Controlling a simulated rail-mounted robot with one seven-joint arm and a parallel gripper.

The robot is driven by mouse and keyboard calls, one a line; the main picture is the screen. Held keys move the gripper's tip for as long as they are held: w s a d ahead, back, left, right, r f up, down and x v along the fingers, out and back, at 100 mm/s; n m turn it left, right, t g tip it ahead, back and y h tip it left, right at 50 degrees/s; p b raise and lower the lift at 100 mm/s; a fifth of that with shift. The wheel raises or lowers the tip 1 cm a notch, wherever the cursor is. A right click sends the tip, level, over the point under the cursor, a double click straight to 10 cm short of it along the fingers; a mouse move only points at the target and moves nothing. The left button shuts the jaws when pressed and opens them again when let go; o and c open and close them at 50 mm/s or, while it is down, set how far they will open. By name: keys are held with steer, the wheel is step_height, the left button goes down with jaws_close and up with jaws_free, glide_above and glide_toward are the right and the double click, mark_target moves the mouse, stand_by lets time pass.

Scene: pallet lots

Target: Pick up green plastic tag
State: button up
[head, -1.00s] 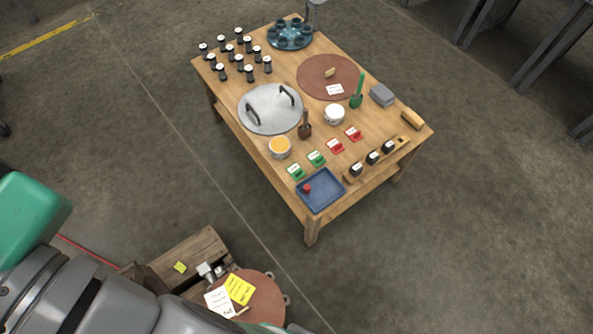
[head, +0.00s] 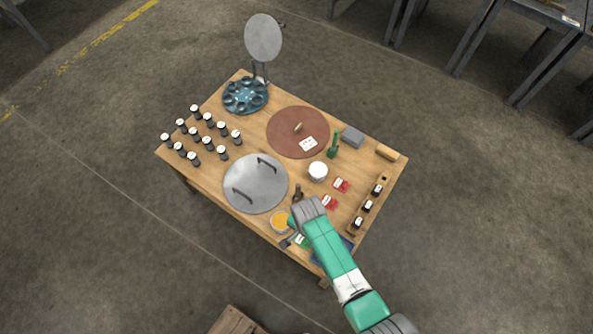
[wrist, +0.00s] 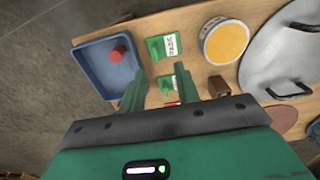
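Two green plastic tags with white labels lie on the wooden table. In the wrist view one green tag (wrist: 155,48) is just beyond my fingertips, and the other green tag (wrist: 168,83) shows between my fingers. One green tag (head: 301,241) shows in the head view beside my arm; the other appears hidden there. My gripper (wrist: 160,70) is open and empty, its two green fingers spread above the tags. I cannot tell its exact height above the table.
A blue tray (wrist: 82,60) with a red piece (wrist: 118,53) lies left of the tags in the wrist view. A jar with orange contents (wrist: 226,43) and a brown-handled tool (wrist: 218,87) are to the right. Red tags (head: 341,185) and a metal lid (head: 255,183) lie farther away.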

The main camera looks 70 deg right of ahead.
mark_target(303, 239)
steer(key=shift+s+f+b, duration=0.3)
steer(key=shift+f, duration=0.2)
step_height(303, 239, down, 2)
steer(key=shift+s+a+f+b, duration=0.1)
steer(key=shift+a+b, duration=0.05)
steer(key=shift+b, duration=0.5)
step_height(303, 239, down, 5)
steer(key=b, duration=0.3)
steer(key=shift+f+b, duration=0.1)
steer(key=shift+b, duration=0.2)
steer(key=shift+c, duration=0.2)
steer(key=shift+r, duration=0.2)
jaws_close()
